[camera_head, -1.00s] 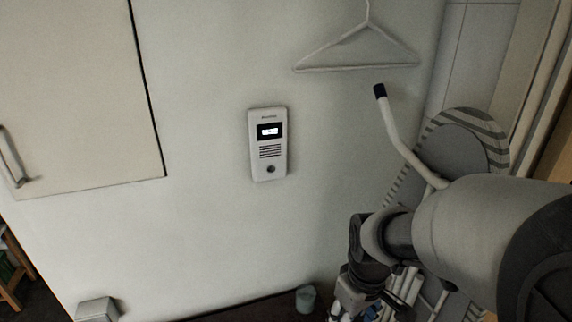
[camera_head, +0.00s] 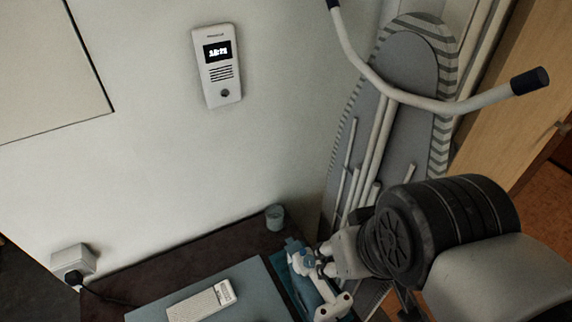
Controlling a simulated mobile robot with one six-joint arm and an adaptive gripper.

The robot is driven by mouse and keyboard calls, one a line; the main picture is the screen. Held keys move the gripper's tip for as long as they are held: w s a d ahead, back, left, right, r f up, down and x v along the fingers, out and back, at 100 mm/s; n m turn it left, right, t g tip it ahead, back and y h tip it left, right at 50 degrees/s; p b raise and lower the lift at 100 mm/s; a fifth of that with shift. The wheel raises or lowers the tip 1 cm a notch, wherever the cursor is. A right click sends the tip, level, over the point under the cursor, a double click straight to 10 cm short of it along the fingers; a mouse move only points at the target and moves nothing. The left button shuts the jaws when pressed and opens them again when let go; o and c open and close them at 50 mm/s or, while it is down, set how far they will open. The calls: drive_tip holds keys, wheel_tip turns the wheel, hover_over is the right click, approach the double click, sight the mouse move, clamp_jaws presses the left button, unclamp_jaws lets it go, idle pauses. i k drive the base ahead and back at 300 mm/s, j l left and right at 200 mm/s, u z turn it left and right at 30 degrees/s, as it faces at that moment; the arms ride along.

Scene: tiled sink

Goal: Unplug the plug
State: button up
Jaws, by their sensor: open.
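A black plug (camera_head: 73,277) sits at the white wall socket box (camera_head: 72,259) at the lower left. A dark cable runs from it to the right along the dark surface. My gripper (camera_head: 316,264) is at the lower middle right, far to the right of the plug and apart from it. Its fingers are small here and overlap a blue and white object (camera_head: 298,257), so the gap between them is hard to see. I see nothing held in it.
A dark surface (camera_head: 190,255) holds a grey-blue board (camera_head: 250,280), a white device (camera_head: 203,301) and a small cup (camera_head: 274,217). A wall intercom (camera_head: 217,66) hangs above. An ironing board (camera_head: 408,130) and a curved white tube (camera_head: 440,103) stand on the right.

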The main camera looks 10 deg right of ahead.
sight(73, 278)
drive_tip(key=u, duration=2.4)
drive_tip(key=i+j+u, duration=0.35)
drive_tip(key=j, duration=0.3)
drive_tip(key=i+j+u, duration=0.35)
drive_tip(key=j, duration=0.25)
drive_tip(key=i+j+u, duration=0.35)
drive_tip(key=j, duration=0.15)
drive_tip(key=i+z, duration=0.4)
drive_tip(key=i+j+z, duration=0.1)
drive_tip(key=i+z, duration=0.3)
drive_tip(key=i+j+z, duration=0.25)
drive_tip(key=i+z, duration=0.15)
drive_tip(key=i+j+z, duration=0.4)
drive_tip(key=i+l+z, duration=0.15)
drive_tip(key=z, duration=0.35)
drive_tip(key=i+l+z, duration=0.1)
drive_tip(key=z, duration=0.35)
drive_tip(key=i+z, duration=0.3)
drive_tip(key=z, duration=0.2)
drive_tip(key=i+j+z, duration=0.1)
drive_tip(key=z, duration=0.4)
drive_tip(key=i+j+z, duration=0.15)
drive_tip(key=z, duration=0.35)
drive_tip(key=i+j, duration=0.05)
drive_tip(key=i, duration=0.05)
